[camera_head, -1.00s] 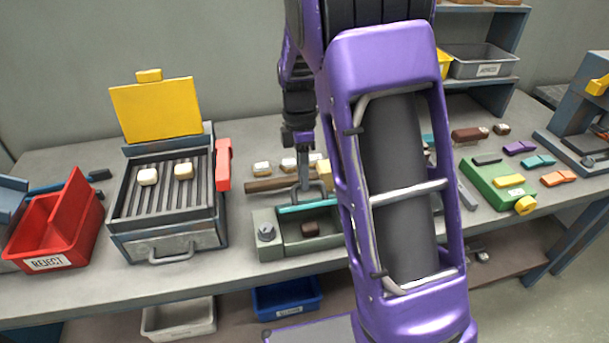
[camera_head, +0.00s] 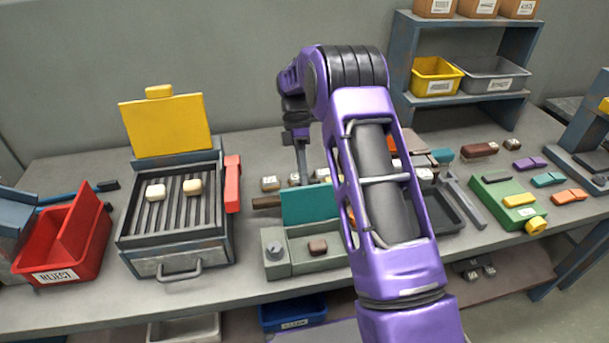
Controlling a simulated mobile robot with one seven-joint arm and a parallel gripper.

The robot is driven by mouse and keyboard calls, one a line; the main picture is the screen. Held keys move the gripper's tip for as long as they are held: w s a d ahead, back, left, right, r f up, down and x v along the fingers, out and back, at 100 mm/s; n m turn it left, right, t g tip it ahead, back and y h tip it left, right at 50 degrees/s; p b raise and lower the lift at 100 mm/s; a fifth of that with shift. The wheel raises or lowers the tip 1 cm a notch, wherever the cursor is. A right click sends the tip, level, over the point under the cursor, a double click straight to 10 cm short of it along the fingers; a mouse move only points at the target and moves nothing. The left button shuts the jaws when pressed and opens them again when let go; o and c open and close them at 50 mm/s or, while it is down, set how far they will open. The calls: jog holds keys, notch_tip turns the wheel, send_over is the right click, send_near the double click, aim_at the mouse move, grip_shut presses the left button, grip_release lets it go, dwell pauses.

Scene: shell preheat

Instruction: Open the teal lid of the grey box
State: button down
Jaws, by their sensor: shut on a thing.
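A small brown block (camera_head: 317,246) lies inside. My gripper (camera_head: 304,178) is at the top edge of the lid, shut on the lid's handle; the fingertips are small and partly hidden behind the lid. My purple arm hides the right end of the box and lid.
A grill box (camera_head: 172,240) with a raised yellow lid (camera_head: 167,126) and a red handle (camera_head: 232,184) stands left. A red reject bin (camera_head: 62,246) is farther left. Small blocks lie behind the teal lid. A green device (camera_head: 507,204) sits right.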

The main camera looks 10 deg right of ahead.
jog(key=shift+w+f+g, duration=0.55)
jog(key=shift+f+g, duration=0.2)
jog(key=shift+g, duration=0.15)
jog(key=shift+f, duration=0.1)
jog(key=c, duration=0.9)
grip_release()
jog(key=shift+w, duration=0.15)
jog(key=shift+o, duration=0.3)
jog(key=shift+r, duration=0.3)
